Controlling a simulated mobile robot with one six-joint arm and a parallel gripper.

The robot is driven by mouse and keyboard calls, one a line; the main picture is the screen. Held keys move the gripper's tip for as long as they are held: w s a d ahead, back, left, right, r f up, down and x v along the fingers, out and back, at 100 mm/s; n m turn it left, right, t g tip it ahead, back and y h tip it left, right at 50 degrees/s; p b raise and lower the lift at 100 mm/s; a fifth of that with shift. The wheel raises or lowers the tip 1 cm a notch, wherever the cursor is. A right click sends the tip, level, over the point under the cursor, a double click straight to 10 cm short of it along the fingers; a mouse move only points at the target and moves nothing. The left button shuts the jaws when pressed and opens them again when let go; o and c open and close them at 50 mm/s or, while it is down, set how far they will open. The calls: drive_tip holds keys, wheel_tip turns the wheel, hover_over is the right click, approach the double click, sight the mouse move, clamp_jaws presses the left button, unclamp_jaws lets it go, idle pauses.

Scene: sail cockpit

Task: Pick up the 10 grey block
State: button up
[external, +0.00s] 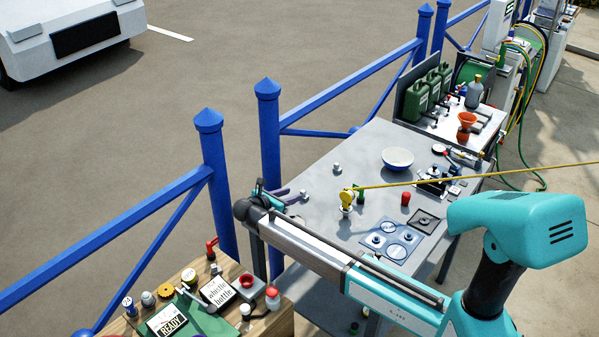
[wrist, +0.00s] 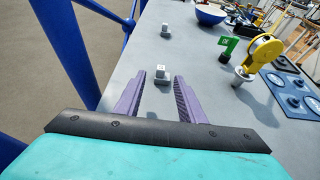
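A small grey block (wrist: 161,77) with a pale marked top stands on the grey table, between and slightly beyond my fingertips in the wrist view. In the external view this block (external: 304,194) is just right of my gripper (external: 284,192). A second similar grey block (wrist: 166,31) stands farther along the table; it also shows in the external view (external: 337,168). The marks are too small to tell which is 10. My gripper (wrist: 160,84) has its purple fingers apart, with a gap on each side of the near block. It holds nothing.
A yellow item on a grey stand (wrist: 258,56) and a green flag (wrist: 229,46) stand to the right. A blue-and-white bowl (external: 397,158) is at the back. A blue railing (external: 270,150) runs along the table's left side. Table around the near block is clear.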

sight(302, 192)
drive_tip(key=shift+w+d, duration=0.15)
drive_tip(key=shift+p+x, duration=0.75)
drive_tip(key=shift+x, duration=1.8)
drive_tip(key=shift+c, duration=0.4)
clamp_jaws()
